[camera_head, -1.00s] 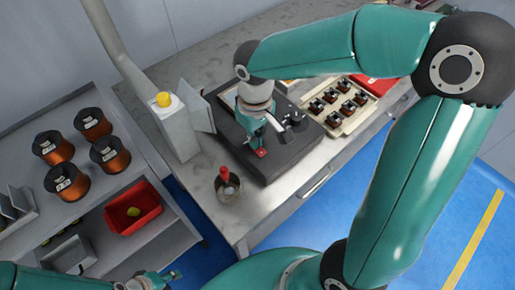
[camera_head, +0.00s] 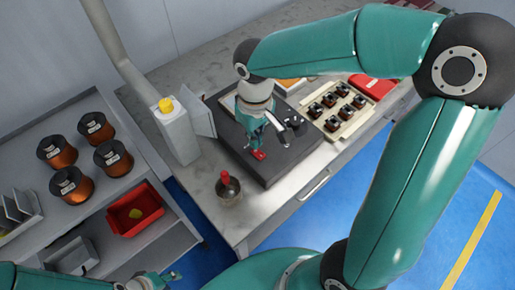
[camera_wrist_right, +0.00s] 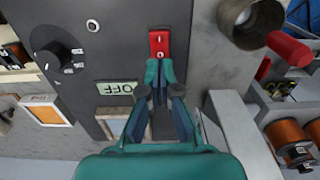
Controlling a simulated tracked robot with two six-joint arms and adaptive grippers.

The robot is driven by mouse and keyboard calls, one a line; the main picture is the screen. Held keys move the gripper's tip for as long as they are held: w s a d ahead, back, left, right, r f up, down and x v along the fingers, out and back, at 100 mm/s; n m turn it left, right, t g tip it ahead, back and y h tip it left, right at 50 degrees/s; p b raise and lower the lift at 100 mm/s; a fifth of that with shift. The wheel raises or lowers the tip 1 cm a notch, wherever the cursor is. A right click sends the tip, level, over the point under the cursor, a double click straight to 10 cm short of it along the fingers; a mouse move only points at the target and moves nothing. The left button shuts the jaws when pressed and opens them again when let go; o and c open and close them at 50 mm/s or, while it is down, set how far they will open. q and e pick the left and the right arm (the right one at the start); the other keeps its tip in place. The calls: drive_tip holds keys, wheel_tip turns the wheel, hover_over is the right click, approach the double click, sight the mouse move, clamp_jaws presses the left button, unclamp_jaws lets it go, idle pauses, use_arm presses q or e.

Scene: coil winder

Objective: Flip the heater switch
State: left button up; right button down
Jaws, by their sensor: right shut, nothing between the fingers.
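The heater switch looks to be the red rocker (camera_wrist_right: 159,43) with I and O marks, on the dark panel of the winder (camera_wrist_right: 110,50). It also shows as a small red patch in the head view (camera_head: 258,155). My right gripper (camera_wrist_right: 160,68) is shut and empty, its fingertips right at the O end of the rocker; I cannot tell whether they touch it. The right gripper also shows over the machine in the head view (camera_head: 255,140). An OFF label (camera_wrist_right: 116,88) sits beside the switch. My left gripper (camera_head: 165,278) is low at the bottom left, its fingers small and unclear.
A black knob (camera_wrist_right: 62,55) is on the same panel. A metal cup with a red-handled tool (camera_head: 228,188) stands near the bench's front corner. A grey post with a yellow button (camera_head: 175,130) rises left of the machine. A tray of small parts (camera_head: 338,106) lies right.

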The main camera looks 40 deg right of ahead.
sight(255, 151)
drive_tip(key=shift+r+p, duration=1.45)
drive_tip(key=shift+r, duration=0.65)
drive_tip(key=shift+r, duration=0.1)
